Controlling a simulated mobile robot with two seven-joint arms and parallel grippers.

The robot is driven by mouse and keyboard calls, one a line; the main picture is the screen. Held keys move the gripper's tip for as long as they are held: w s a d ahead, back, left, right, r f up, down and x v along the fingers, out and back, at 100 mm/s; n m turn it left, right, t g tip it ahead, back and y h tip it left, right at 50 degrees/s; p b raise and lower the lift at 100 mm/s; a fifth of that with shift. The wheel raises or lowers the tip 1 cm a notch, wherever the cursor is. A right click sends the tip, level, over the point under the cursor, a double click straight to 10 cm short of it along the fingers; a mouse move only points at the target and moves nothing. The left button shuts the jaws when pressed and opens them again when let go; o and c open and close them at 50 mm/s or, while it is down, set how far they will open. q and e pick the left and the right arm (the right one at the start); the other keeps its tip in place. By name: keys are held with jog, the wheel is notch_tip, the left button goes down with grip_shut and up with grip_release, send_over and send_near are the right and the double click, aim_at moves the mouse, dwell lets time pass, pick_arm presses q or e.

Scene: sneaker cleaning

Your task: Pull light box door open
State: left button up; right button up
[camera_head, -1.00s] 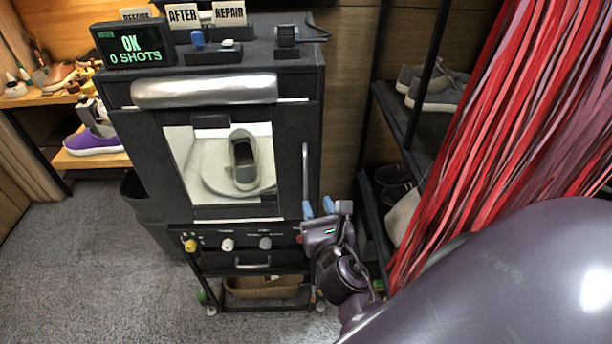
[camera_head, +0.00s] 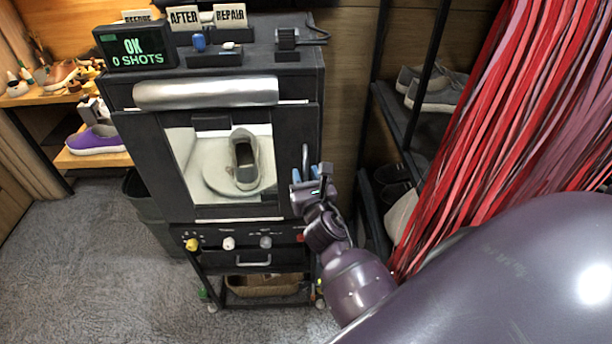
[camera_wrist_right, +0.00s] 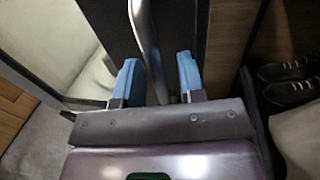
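The light box (camera_head: 312,85) is a dark cabinet with its door (camera_head: 290,130) shut, as far as I can see. A grey sneaker (camera_head: 243,160) sits on a round white turntable behind the door's window. The door's upright metal handle (camera_head: 305,156) is on its right side. My right gripper (camera_head: 311,174) is at the handle's lower part. In the right wrist view, its two blue fingers (camera_wrist_right: 158,76) are apart, with the handle (camera_wrist_right: 150,50) between them and gaps visible on both sides. My left gripper is not in view.
Knobs (camera_head: 228,243) and a drawer (camera_head: 255,259) are below the door. A display (camera_head: 135,46) reading "OK 0 SHOTS" stands on top. A shoe rack (camera_head: 395,120) and red strips (camera_head: 500,130) are close on the right. Open carpet (camera_head: 90,260) lies at the left.

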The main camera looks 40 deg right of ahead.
grip_shut()
jog(key=shift+s+a, duration=0.15)
dwell(0.4)
